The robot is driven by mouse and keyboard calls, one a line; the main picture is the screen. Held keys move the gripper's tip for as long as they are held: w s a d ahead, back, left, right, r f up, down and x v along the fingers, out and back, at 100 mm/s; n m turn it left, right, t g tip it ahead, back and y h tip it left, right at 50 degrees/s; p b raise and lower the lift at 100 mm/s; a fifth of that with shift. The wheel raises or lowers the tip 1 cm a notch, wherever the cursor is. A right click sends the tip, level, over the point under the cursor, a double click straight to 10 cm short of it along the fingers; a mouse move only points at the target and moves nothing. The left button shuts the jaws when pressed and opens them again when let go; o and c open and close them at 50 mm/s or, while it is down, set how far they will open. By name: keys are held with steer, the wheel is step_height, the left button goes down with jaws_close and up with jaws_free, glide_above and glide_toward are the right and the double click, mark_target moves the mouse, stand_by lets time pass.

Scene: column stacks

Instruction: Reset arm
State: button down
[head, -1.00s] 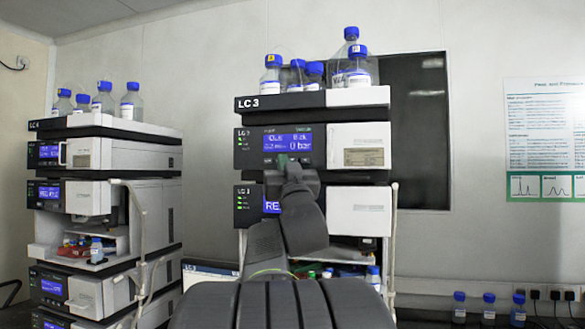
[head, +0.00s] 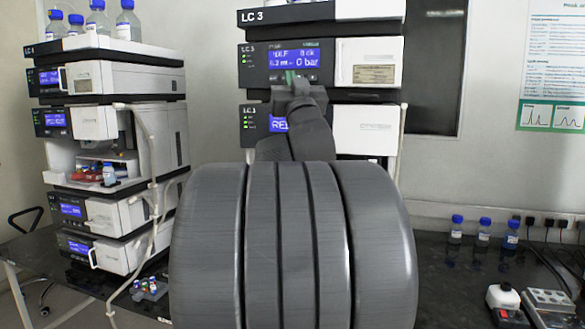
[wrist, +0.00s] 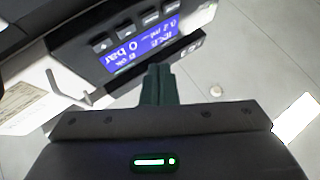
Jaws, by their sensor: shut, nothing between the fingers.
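My gripper (wrist: 158,84) shows in the wrist view as two dark green fingers pressed together, with nothing between them. Beyond the fingertips is the LC 3 module (head: 322,61), with a blue lit display (wrist: 133,48) and a row of buttons. In the head view my gripper (head: 290,77) is small and partly hidden by my own arm, in front of that module just below its display. I cannot tell whether the fingertips touch the panel. My arm covers much of the module below and the lower middle of the picture.
A second instrument stack (head: 140,75) stands at the left, with blue-capped bottles (head: 127,20) on top. Small blue-capped bottles (head: 483,232) stand on the dark bench (head: 445,275) at the right. A device with a white knob (head: 503,297) sits at the bench's right front.

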steer(key=s, duration=0.2)
steer(key=s+a, duration=0.1)
steer(key=s, duration=0.1)
steer(key=shift+s+a, duration=0.2)
steer(key=shift+s, duration=0.05)
steer(key=shift+w, duration=0.1)
stand_by(0.4)
